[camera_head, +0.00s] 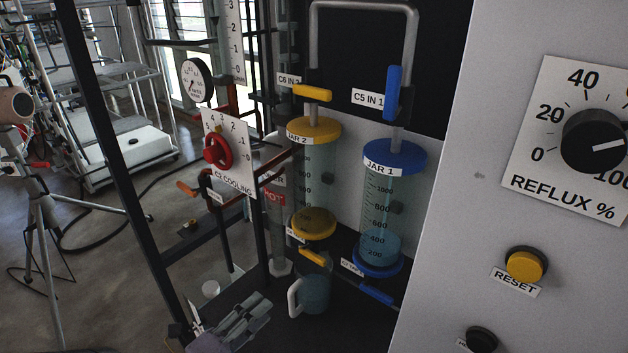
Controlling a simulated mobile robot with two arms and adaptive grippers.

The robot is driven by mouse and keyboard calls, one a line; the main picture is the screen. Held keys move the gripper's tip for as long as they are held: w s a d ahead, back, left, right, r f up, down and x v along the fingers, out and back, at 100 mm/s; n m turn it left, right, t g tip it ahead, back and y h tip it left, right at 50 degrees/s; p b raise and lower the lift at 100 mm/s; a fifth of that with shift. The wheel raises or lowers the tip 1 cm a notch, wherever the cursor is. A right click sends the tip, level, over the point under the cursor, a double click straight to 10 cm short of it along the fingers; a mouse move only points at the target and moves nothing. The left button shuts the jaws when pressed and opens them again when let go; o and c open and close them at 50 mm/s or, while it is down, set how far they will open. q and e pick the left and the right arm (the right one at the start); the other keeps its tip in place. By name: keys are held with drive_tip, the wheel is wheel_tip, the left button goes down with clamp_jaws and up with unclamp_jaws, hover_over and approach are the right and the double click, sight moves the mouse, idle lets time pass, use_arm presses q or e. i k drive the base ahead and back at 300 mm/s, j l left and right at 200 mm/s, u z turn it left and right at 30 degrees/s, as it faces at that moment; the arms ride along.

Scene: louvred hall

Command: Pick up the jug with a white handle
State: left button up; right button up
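The jug (316,293) is a small bluish see-through vessel with a white handle (294,297) on its left side. It stands upright on the dark bench surface, below the yellow-based JAR 2 (318,175). My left gripper (262,309) comes in at the bottom, left of the jug. Its grey fingers point up and right toward the handle, with a visible gap between them and the jug. The angle hides whether the fingers are apart; nothing shows held in them. My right gripper is out of view.
JAR 1 (381,220), with blue lid and blue liquid, stands right of the jug. A yellow valve lever (312,257) sits just above the jug, a blue one (376,292) to its right. A dark frame post (130,180) rises at left. A grey panel (455,200) bounds the right.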

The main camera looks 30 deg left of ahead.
sight(313, 285)
drive_tip(key=u, duration=1.1)
